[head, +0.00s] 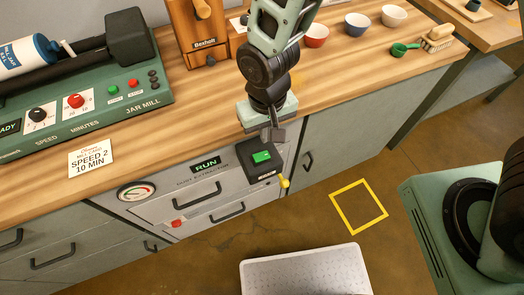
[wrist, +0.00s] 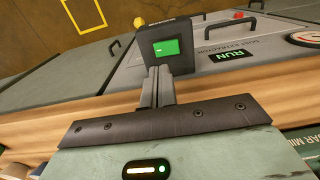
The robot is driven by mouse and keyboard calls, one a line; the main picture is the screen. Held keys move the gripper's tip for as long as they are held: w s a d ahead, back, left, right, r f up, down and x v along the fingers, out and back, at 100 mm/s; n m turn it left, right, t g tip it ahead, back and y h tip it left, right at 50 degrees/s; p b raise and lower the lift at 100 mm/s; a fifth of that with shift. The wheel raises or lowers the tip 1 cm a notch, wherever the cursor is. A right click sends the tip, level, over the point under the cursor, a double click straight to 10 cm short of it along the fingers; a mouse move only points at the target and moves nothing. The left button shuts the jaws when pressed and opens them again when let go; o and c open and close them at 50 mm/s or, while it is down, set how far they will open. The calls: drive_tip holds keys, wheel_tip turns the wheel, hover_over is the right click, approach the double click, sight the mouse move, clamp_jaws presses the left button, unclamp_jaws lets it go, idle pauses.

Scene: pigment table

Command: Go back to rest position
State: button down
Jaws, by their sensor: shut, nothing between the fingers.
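My gripper (head: 278,138) points down in front of the bench's front edge. Its fingers are together with nothing between them, and they also show in the wrist view (wrist: 157,82). The fingertips are close to a dark switch box (head: 265,170) with a lit green button (head: 262,157) and a yellow knob (head: 284,183). In the wrist view the box (wrist: 166,64) is just beyond the fingertips; I cannot tell whether they touch it. A display beside it reads RUN (head: 206,165).
The wooden bench (head: 200,105) carries a green jar mill (head: 120,108) at left and a wooden Boxholt piece (head: 204,50) behind my arm. Several bowls, a green scoop (head: 402,49) and a brush (head: 437,38) lie at right. Grey drawers are below. A yellow floor square (head: 335,205) is empty.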

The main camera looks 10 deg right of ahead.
idle(0.4)
drive_tip(key=s+d+r+n, duration=0.2)
drive_tip(key=s+d+r, duration=0.2)
drive_tip(key=r, duration=0.5)
drive_tip(key=s+d+r+n, duration=0.2)
drive_tip(key=s+d+r, duration=0.2)
drive_tip(key=s+r, duration=0.3)
wheel_tip(320, 180, up, 2)
drive_tip(key=shift+n+y, duration=0.3)
drive_tip(key=shift+s, duration=0.1)
